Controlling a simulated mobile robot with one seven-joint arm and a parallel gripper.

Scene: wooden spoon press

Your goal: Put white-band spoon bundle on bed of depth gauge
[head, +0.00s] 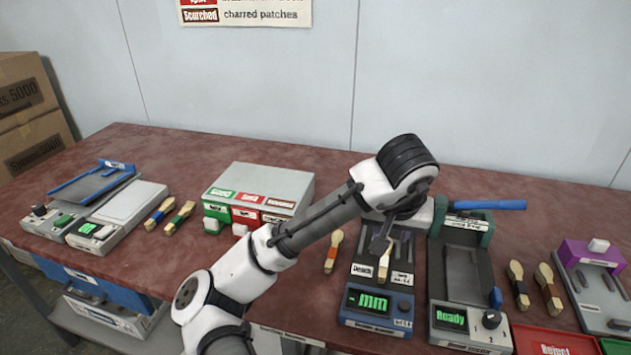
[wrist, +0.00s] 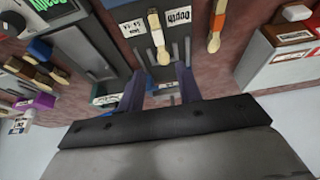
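The white-band spoon bundle (wrist: 154,36) is pale wood with a white band and a dark end. It lies lengthwise between two white labels on the bed of the depth gauge (wrist: 138,54). In the head view, the bundle (head: 384,264) shows just below my gripper (head: 381,242), above the gauge's mm display (head: 373,302). In the wrist view, my gripper (wrist: 160,80) has its two dark fingers apart, with nothing seen held between them. The bundle's rounded end points toward the gap. Whether the fingers touch the bundle is unclear.
An orange-band bundle (head: 333,250) lies left of the gauge. The press with a Ready display (head: 463,290) stands close on the right, with a blue lever (head: 487,205). Two more bundles (head: 533,288) lie beyond it. A drawer box (head: 258,190) stands left.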

